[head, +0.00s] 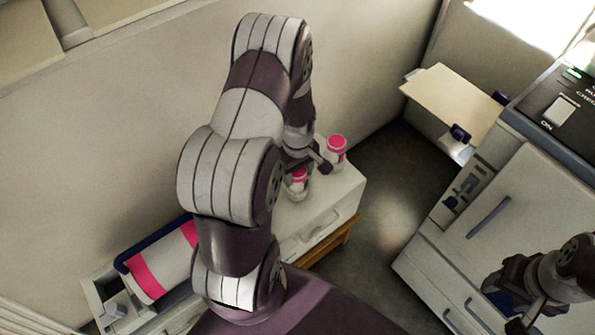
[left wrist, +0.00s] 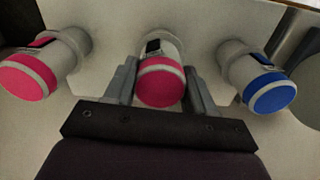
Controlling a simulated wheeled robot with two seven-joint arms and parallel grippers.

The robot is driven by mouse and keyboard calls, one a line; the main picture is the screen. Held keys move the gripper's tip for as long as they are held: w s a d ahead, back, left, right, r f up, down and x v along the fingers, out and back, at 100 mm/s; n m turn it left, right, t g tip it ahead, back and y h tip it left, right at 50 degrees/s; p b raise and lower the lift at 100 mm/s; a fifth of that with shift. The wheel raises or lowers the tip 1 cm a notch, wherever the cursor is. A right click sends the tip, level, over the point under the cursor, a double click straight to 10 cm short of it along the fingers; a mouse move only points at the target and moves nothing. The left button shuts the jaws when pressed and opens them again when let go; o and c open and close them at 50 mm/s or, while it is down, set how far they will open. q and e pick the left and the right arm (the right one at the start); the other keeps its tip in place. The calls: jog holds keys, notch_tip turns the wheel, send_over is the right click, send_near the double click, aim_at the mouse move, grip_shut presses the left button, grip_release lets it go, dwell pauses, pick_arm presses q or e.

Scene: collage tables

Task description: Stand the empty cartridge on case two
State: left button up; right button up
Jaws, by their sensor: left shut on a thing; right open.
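My left gripper (head: 306,174) is shut on a white cartridge with a pink end (head: 297,183), over the white case top at centre. In the left wrist view, that cartridge (left wrist: 162,82) sits between the two fingers (left wrist: 160,88). I cannot tell whether it touches the surface. Another pink-ended cartridge (head: 336,146) stands on the case top beside it; a pink-ended one also shows at left in the wrist view (left wrist: 36,70). A blue-ended cartridge (left wrist: 262,82) is at right there, hidden in the head view. My right gripper (head: 515,312) is open, at lower right.
The white case (head: 335,195) has a front drawer and rests on a wooden stand (head: 335,242). A white roll with pink bands (head: 165,262) lies in a holder at lower left. A white machine (head: 500,235) with a board (head: 455,100) stands at right. Dark floor lies between.

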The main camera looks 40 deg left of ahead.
pick_arm(q)
jog(key=shift+f, duration=0.15)
jog(key=o, duration=1.5)
notch_tip(320, 180, up, 12)
jog(key=r+p, duration=0.1)
jog(key=p, duration=0.2)
jog(key=s+d+r+m, duration=0.2)
jog(key=d+m, duration=0.2)
jog(key=s+d+r+m+t, duration=0.1)
jog(key=s+d+r+m, duration=0.1)
jog(key=d+m, duration=0.2)
jog(key=s+d+r+m, duration=0.2)
jog(key=s+d+m, duration=0.1)
jog(key=m, duration=0.3)
jog(key=shift+s+d, duration=0.1)
jog(key=shift+d, duration=0.7)
